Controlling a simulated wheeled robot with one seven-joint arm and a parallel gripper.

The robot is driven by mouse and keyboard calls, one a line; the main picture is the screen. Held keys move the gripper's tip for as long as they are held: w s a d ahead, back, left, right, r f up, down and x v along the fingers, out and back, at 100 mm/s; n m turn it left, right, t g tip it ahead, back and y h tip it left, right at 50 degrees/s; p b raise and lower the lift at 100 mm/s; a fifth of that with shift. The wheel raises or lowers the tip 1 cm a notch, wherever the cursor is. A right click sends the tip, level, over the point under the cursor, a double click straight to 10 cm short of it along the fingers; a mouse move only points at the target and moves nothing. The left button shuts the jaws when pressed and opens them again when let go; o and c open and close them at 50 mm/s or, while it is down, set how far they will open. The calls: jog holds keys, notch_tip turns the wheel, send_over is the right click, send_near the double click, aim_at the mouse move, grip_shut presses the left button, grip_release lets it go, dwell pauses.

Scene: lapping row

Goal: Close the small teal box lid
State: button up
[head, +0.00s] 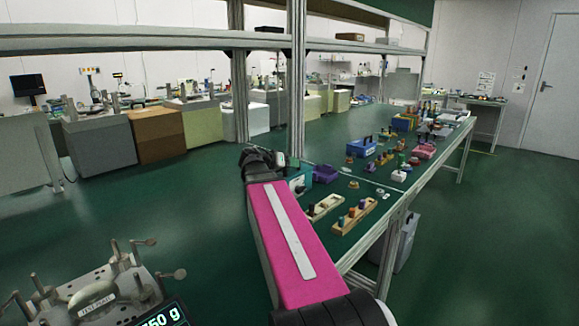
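A small teal box (299,184) sits at the near left edge of the green-topped bench, partly hidden behind my pink arm. Its lid cannot be made out clearly at this size. My gripper (281,160) is at the far end of my arm, just left of and above the box in the picture. Its fingers are too small and dark to tell open from shut, and I cannot tell whether it touches the box.
The bench (372,160) carries two wooden trays (354,215) with pegs, a purple box (325,173), a blue box (362,146) and several small parts. A metal post (298,80) rises behind my gripper. A scale (105,290) is at lower left. Green floor lies open at left.

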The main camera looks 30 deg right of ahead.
jog(key=shift+a, duration=0.1)
jog(key=v, duration=1)
jog(key=shift+a+r, duration=0.15)
jog(key=shift+a, duration=0.15)
jog(key=shift+s, duration=0.1)
